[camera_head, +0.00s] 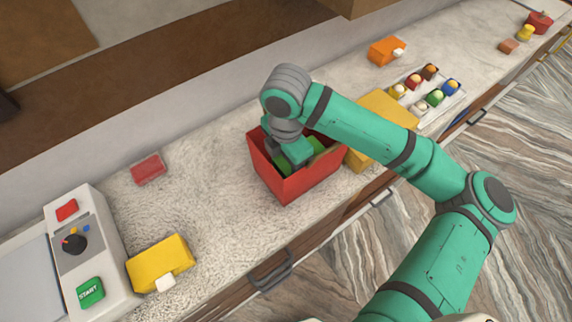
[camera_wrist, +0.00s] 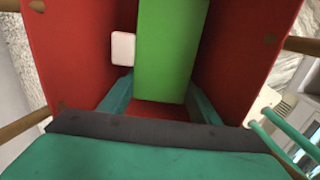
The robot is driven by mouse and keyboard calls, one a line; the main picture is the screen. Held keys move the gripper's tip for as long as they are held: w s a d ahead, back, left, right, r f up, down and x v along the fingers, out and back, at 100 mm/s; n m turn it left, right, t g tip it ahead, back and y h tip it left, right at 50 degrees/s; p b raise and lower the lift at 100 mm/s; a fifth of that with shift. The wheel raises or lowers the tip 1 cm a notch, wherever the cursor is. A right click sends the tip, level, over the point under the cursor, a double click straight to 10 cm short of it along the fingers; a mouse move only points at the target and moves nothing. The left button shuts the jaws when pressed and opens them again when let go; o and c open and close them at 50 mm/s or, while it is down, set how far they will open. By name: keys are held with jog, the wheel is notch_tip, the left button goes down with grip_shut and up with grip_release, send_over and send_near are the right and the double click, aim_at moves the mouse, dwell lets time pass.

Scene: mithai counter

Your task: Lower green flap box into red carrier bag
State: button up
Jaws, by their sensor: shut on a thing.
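The red carrier bag (camera_head: 290,190) stands open at the top on the counter, near its front edge. My gripper (camera_wrist: 160,105) reaches down into the bag, its fingers inside the red walls in the wrist view. The green flap box (camera_wrist: 168,50) is between the fingers, and my gripper is shut on it. In the head view a little of the green box (camera_head: 282,166) shows inside the bag beside my gripper. The red bag walls (camera_wrist: 75,45) rise on both sides of the box in the wrist view. The box's lower end and whether it touches the bag floor are hidden.
A yellow box (camera_head: 385,110) stands close right of the bag, partly behind my arm. A tray of colourful sweets (camera_head: 459,96) and an orange box (camera_head: 386,50) lie farther right. To the left are a red block (camera_head: 148,169), another yellow box (camera_head: 160,263) and a control panel (camera_head: 92,245).

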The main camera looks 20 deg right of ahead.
jog(key=o, duration=1.2)
jog(key=shift+c, duration=0.3)
jog(key=c, duration=0.3)
jog(key=shift+r, duration=0.15)
jog(key=shift+r, duration=2.05)
jog(key=shift+c, duration=0.8)
